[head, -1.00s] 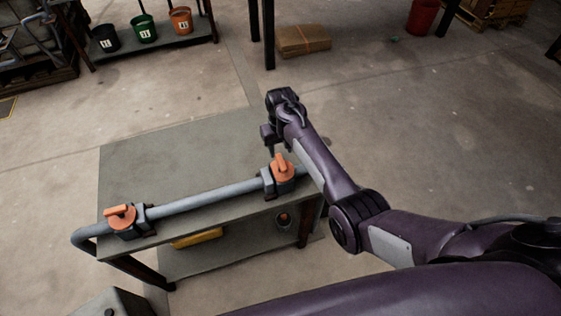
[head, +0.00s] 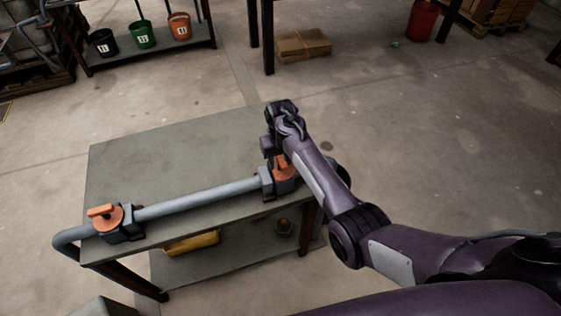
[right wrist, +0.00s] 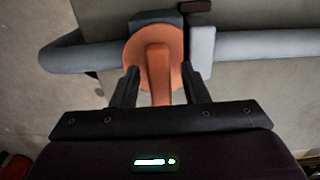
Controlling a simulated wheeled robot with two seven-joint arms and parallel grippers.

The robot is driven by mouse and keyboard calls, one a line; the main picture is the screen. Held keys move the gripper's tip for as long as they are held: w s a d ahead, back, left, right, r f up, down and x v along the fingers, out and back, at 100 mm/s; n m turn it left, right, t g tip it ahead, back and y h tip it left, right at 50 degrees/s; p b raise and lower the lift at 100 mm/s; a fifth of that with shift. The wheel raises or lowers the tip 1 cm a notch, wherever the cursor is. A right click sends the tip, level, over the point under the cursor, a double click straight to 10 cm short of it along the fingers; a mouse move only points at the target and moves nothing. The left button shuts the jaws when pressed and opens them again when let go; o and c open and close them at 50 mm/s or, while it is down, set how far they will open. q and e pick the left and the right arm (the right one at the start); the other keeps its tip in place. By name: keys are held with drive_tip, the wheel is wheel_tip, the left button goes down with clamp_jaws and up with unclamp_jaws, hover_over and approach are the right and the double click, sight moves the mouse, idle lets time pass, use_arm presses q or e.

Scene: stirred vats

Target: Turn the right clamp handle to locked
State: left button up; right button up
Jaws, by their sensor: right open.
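The right clamp (head: 282,176) is a grey block with an orange round top on the pipe, partly hidden by my right gripper (head: 272,158) in the head view. In the right wrist view its orange handle (right wrist: 158,75) lies between the two open black fingers of my right gripper (right wrist: 160,92). The handle points toward the gripper, across the pipe (right wrist: 265,45), with a gap on each side. The left clamp (head: 107,217) has a similar orange handle, lying roughly along the pipe. My left gripper is not in view.
The pipe runs along the front edge of a grey table (head: 170,155). Several buckets stand on a rack at the back left. The floor right of the table is clear.

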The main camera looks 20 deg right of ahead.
clamp_jaws()
drive_tip(key=shift+r, duration=0.1)
drive_tip(key=shift+r+n+p, duration=0.1)
drive_tip(key=shift+n+p, duration=1)
drive_tip(key=shift+n, duration=0.4)
drive_tip(key=n+p, duration=0.1)
drive_tip(key=n, duration=0.3)
drive_tip(key=shift+n+p, duration=0.3)
drive_tip(key=shift+p, duration=0.1)
drive_tip(key=n, duration=0.4)
drive_tip(key=shift+n+p, duration=0.3)
drive_tip(key=n, duration=0.5)
drive_tip(key=shift+f+n, duration=0.2)
drive_tip(key=shift+n, duration=0.1)
